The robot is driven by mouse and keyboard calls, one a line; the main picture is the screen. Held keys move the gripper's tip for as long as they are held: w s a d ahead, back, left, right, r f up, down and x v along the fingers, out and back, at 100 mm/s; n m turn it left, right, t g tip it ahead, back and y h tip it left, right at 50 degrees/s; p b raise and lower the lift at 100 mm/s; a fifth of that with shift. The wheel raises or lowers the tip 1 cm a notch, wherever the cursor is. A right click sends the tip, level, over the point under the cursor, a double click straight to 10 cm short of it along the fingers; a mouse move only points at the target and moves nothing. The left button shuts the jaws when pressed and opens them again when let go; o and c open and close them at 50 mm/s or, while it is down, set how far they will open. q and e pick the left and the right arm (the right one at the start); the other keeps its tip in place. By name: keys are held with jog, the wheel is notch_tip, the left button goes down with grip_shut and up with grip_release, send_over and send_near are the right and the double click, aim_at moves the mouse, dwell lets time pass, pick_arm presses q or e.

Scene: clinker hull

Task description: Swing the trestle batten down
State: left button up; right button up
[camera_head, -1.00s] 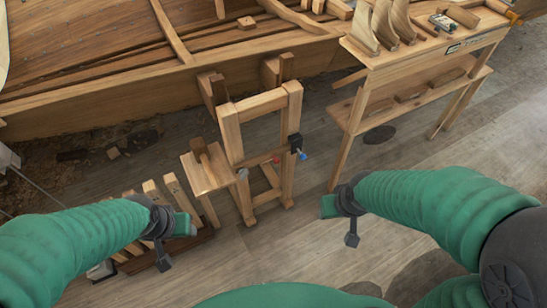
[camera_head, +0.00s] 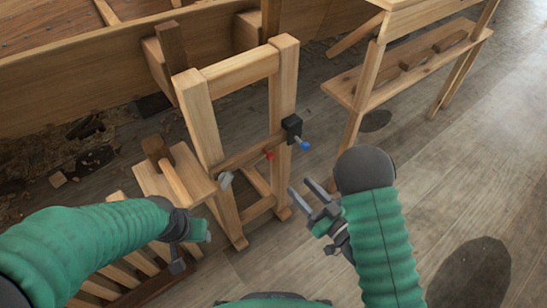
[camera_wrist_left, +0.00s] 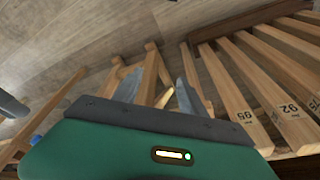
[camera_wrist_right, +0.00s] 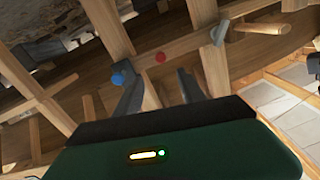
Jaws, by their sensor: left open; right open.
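The wooden trestle (camera_head: 198,115) stands before the hull. Its batten (camera_head: 245,157) runs across between the two posts, rising slightly to the right. A red knob (camera_head: 268,155) sits on the batten, and a grey knob (camera_head: 225,180) is at its left end. A black block (camera_head: 291,128) with a blue knob (camera_head: 303,145) is on the right post. My right gripper (camera_head: 299,186) is open and empty, below the blue knob; the batten also shows in the right wrist view (camera_wrist_right: 190,45) beyond the fingers. My left gripper (camera_head: 203,230) is open, low at the left of the trestle.
A small wooden shelf (camera_head: 190,182) with an upright block juts out left of the trestle. A rack of numbered slats (camera_wrist_left: 245,82) lies below my left gripper. A workbench (camera_head: 350,90) stands to the right. The hull (camera_head: 80,85) fills the back. Floor is clear at the right.

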aim_at(272, 158)
jog(key=b+x, duration=0.3)
jog(key=x, duration=1.1)
jog(key=shift+a+f+b, duration=0.2)
jog(key=shift+a+b, duration=0.05)
jog(key=shift+b, duration=0.05)
jog(key=shift+w+a+r, duration=0.15)
jog(key=shift+w+a, duration=0.1)
jog(key=shift+w, duration=0.25)
grip_shut()
